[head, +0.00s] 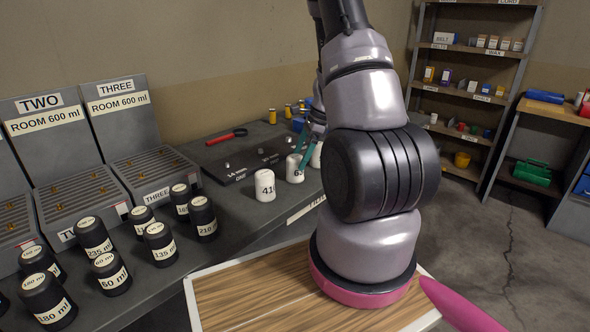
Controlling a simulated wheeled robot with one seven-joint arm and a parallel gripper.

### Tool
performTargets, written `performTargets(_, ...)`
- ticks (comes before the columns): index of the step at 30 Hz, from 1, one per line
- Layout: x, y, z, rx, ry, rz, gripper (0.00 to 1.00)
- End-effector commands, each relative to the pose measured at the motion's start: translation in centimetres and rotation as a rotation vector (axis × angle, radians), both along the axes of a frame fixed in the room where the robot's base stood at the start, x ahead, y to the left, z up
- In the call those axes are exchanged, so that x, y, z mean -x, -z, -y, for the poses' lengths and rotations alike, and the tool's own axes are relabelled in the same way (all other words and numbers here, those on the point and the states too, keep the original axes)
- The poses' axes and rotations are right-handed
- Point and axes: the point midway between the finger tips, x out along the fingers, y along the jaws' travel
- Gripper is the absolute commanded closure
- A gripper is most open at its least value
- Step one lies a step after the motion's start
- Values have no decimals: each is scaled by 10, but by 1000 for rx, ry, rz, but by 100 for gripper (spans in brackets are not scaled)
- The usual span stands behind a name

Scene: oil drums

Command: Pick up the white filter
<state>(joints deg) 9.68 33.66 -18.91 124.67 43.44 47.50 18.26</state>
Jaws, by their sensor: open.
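Three white cylinders that look like filters stand on the dark grey bench. The nearest white filter (265,187) has a label that seems to read 410. A second white filter (295,168) stands behind it to the right, its label starting with 6. A third white filter (316,156) is partly hidden by my arm. My gripper (303,153), with teal fingers, is open just above and around the top of the second filter. I cannot tell whether it touches it. My arm hides part of the gripper's right side.
Several black labelled canisters (159,242) crowd the bench at left, before grey racks marked TWO (47,130) and THREE (120,115). Shelves (470,75) stand at right.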

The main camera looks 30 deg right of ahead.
Motion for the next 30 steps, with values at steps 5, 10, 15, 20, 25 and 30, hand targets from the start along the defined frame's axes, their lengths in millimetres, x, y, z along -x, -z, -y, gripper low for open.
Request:
performTargets(5, -1, 26, -13, -1, -1, -5, 0)
performTargets(10, -4, 39, -18, 0, -1, -2, 0)
performTargets(15, -4, 40, -18, 0, -1, -1, 0)
performTargets(20, -4, 40, -18, 0, -1, -1, 42)
performTargets(25, -4, 39, -18, 0, -1, -1, 99)
performTargets(30, -4, 39, -18, 0, -1, 0, 99)
